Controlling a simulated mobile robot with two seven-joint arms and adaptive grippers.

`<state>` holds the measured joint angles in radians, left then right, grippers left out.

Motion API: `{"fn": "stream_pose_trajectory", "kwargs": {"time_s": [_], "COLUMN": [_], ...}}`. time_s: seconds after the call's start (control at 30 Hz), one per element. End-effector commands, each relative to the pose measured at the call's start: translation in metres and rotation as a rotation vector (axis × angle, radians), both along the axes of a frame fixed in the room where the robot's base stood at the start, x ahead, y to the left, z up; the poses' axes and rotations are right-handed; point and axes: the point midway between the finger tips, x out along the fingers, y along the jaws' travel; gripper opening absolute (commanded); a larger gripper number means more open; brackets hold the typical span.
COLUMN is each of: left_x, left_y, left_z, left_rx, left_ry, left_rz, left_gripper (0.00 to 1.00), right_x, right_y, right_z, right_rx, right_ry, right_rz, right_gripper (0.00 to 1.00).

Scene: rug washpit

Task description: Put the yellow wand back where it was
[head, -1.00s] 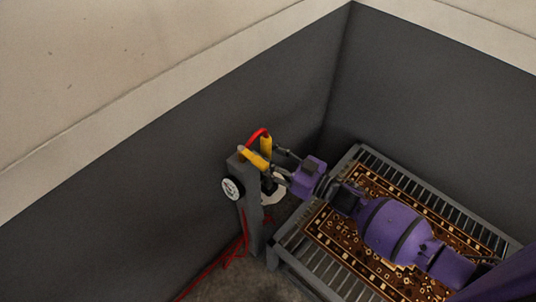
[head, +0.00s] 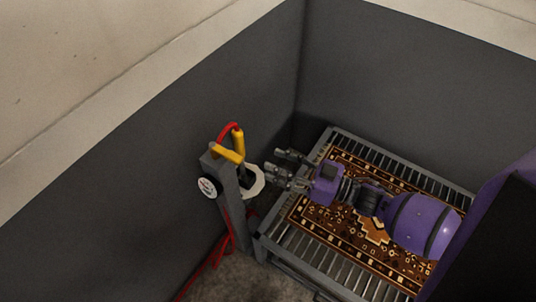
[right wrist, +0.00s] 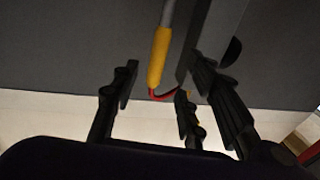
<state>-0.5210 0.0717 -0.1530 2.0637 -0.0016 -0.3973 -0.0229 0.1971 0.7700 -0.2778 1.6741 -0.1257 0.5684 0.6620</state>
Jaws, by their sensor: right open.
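The yellow wand (head: 238,143) is upright beside the grey post (head: 232,205), with a red hose looping from its top. Its dark lower part meets a pale ring (head: 256,186) on the post's right side; whether it is fully seated there, I cannot tell. My right gripper (head: 283,167) is open and empty, to the right of the wand and apart from it in the head view. In the right wrist view the wand (right wrist: 159,57) shows beyond the open fingers (right wrist: 160,86), with nothing held between them. My left gripper is not in view.
A yellow bar (head: 226,153) tops the post, and a white dial (head: 208,187) faces left. The red hose (head: 208,271) trails down to the floor. A patterned rug (head: 330,226) lies on a slatted rack (head: 272,239) under my right arm. Dark pit walls (head: 110,225) stand close behind.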

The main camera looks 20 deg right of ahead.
Motion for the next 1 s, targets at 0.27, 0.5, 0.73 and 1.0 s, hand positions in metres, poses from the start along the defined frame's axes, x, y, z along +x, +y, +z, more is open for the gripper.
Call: {"fn": "stream_pose_trajectory", "kwargs": {"time_s": [0.27,0.5,0.73,1.0], "left_x": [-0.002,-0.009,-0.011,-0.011], "left_y": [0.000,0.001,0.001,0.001], "left_z": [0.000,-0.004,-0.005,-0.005], "left_rx": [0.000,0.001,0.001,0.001], "left_ry": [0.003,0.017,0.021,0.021], "left_rz": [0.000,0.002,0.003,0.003], "left_gripper": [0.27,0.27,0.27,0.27], "right_x": [-0.004,-0.049,-0.186,-0.304], "right_y": [-0.004,0.002,-0.004,-0.008], "right_z": [0.001,-0.048,-0.137,-0.167], "right_rx": [0.001,-0.032,-0.224,-0.384], "right_ry": [-0.002,0.123,0.524,0.868], "right_rz": [0.001,-0.173,-0.522,-0.646], "right_gripper": [0.41,0.41,0.41,0.41]}}
